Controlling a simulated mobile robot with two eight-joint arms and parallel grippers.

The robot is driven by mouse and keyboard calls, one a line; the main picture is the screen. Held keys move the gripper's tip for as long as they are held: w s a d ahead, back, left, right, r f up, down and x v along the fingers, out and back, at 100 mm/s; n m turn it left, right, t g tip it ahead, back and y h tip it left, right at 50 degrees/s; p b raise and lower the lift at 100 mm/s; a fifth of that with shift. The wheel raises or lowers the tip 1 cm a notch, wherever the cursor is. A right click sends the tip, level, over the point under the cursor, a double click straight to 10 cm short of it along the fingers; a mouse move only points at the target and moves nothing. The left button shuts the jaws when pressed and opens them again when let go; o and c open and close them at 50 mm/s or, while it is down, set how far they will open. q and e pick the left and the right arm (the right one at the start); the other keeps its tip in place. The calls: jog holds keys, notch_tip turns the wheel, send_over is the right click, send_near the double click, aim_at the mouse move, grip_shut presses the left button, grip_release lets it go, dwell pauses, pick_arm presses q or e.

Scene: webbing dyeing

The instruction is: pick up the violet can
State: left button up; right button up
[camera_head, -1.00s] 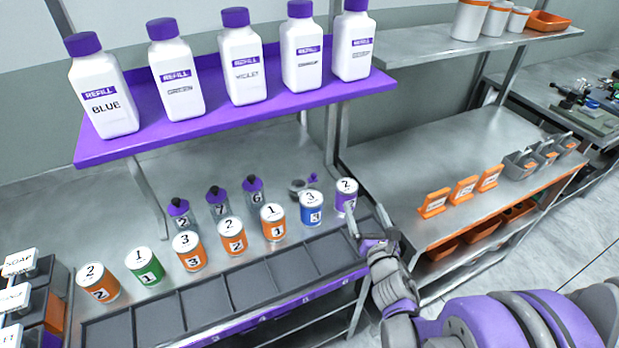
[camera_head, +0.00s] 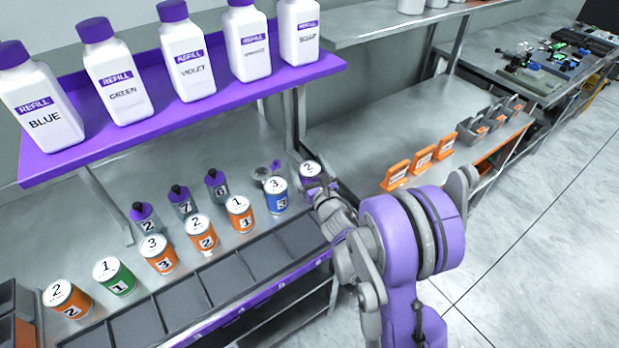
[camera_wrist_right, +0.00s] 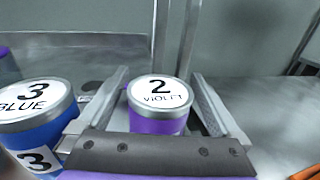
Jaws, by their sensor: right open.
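The violet can (camera_wrist_right: 158,121) has a white lid marked 2 and VIOLET. In the right wrist view it stands between the two spread fingers of my right gripper (camera_wrist_right: 160,105), which is open. No firm contact with the can is visible. In the head view the can (camera_head: 311,171) is at the right end of the can row, its lower part hidden by my right gripper (camera_head: 317,188). My left gripper does not show.
A blue can (camera_head: 276,196) marked 3 stands close to its left. Orange and green cans continue the row, with dark bottles behind. Empty dark trays (camera_head: 240,275) line the front edge. A purple shelf (camera_head: 185,125) with refill bottles hangs above.

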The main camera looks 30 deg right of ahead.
jog(key=shift+w, duration=0.4)
jog(key=shift+s, duration=0.1)
jog(key=shift+c, duration=0.4)
grip_shut()
